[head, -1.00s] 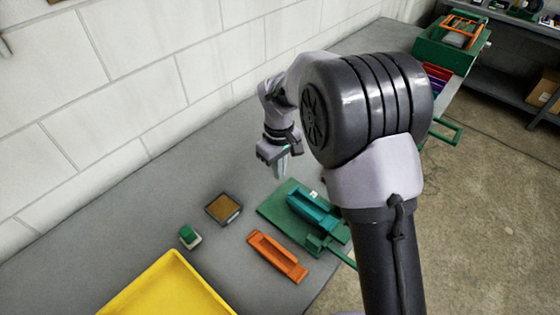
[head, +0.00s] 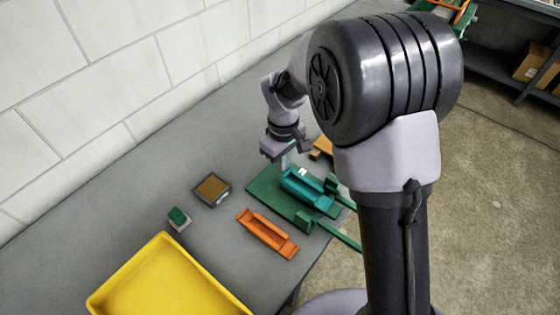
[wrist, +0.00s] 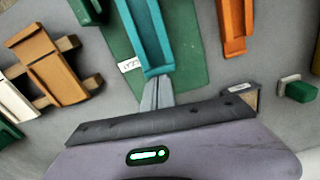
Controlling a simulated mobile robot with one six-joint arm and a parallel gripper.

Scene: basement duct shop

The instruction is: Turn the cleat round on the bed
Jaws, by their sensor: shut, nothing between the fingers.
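The cleat appears to be the teal channel-shaped piece (head: 309,190), lying on the green bed plate (head: 262,192). It also shows in the wrist view (wrist: 146,35), running away from my gripper over the green plate (wrist: 188,78). A white label (wrist: 130,64) lies beside it on the plate. My gripper (head: 286,162) is shut and empty, pointing down at the far end of the teal piece. In the wrist view its fingers (wrist: 157,92) are right by that end; I cannot tell whether they touch it.
An orange channel piece (head: 267,233) lies nearer, beside the bed. A brown-topped box (head: 212,189), a small green-topped block (head: 178,218) and a yellow tray (head: 150,280) stand to the left. An orange-brown piece (wrist: 48,65) sits on wooden strips opposite. Grey bench is clear toward the wall.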

